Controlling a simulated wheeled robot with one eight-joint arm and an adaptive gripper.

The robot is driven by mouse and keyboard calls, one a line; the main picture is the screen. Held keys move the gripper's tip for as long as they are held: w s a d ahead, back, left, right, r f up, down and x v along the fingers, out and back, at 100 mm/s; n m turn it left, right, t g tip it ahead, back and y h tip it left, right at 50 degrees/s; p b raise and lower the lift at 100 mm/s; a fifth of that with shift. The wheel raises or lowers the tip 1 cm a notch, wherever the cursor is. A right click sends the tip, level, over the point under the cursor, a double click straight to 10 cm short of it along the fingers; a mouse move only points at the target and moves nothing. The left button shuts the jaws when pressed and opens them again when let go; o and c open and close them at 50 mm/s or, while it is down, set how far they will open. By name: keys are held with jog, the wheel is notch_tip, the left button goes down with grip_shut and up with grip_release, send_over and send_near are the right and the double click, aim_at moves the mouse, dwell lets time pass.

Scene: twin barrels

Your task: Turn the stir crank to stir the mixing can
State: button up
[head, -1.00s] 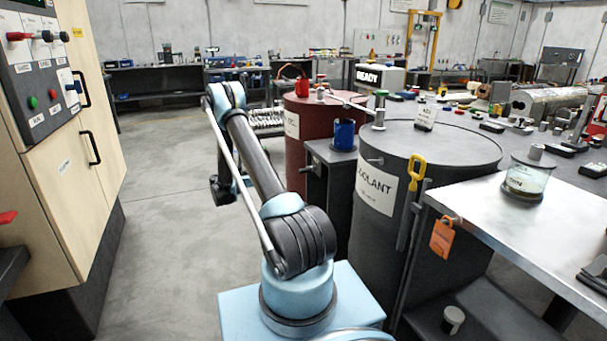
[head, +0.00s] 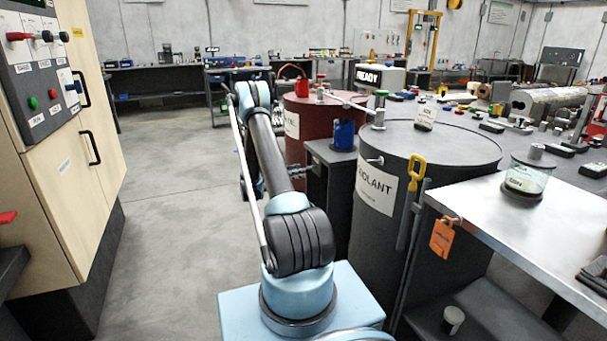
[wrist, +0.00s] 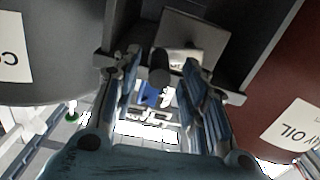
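A blue can (head: 344,134) stands on a dark stand (head: 333,152) between the two barrels in the head view; a blue patch, likely the same can, shows in the wrist view (wrist: 150,95). My gripper (wrist: 161,58) is open in the wrist view, one finger on each side. A short dark cylinder (wrist: 160,66), likely the stir crank's handle, shows between the fingers with gaps on both sides; I cannot tell its depth. A grey plate (wrist: 190,42) is just behind it.
The red barrel (head: 309,112) is left of the stand and the grey coolant barrel (head: 425,160) right of it. A metal-topped bench (head: 530,215) is at the right, a control cabinet (head: 75,185) at the left. The floor (head: 170,220) between is clear.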

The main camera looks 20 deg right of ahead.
aim_at(311, 169)
jog(key=shift+d, duration=1.75)
jog(key=shift+c, duration=0.4)
grip_shut()
